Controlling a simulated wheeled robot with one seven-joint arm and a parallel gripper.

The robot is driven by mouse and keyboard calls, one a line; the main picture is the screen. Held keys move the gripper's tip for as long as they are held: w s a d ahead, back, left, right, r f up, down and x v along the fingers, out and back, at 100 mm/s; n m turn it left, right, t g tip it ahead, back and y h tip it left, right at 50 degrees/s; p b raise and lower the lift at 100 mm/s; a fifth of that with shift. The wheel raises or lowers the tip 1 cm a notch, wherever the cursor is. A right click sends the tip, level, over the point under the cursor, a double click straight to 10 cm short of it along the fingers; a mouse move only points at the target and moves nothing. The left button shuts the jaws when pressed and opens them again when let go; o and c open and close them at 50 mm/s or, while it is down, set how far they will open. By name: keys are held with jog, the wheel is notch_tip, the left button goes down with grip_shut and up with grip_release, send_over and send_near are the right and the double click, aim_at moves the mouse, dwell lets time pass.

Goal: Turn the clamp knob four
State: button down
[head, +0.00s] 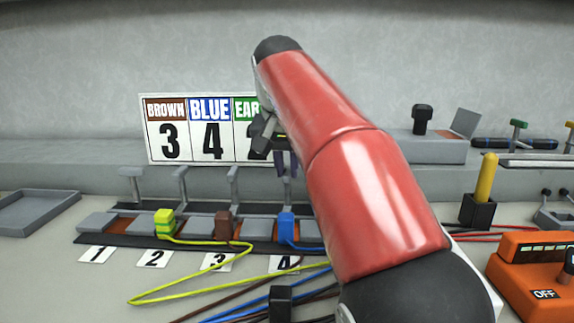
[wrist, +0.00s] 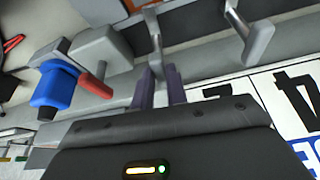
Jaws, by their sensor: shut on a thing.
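The clamp bar (head: 63,241) stands on the bench with number cards 1 to 4 in front. Grey T-shaped clamp knobs rise behind the cards. Clamp knob four (wrist: 152,32) is the grey bent piece between my fingers in the wrist view. My gripper (head: 287,160) is above card 4 (head: 284,264), mostly hidden by my red arm in the head view. In the wrist view my gripper's two purple fingers (wrist: 158,78) are shut on that knob.
Another clamp knob (wrist: 260,42) stands close on the right in the wrist view. A yellow-green connector (head: 165,223) and a brown connector (head: 224,226) sit at clamps to the left. A number sign (head: 190,150) stands behind. Loose wires lie in front.

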jog(key=shift+d+r+n+p, duration=0.15)
jog(key=shift+n+p, duration=0.2)
jog(key=shift+n, duration=0.25)
jog(key=shift+y, duration=0.3)
jog(key=c, duration=1.4)
grip_release()
jog(key=p+v, duration=0.2)
jog(key=v, duration=0.5)
jog(key=shift+s+r, duration=0.2)
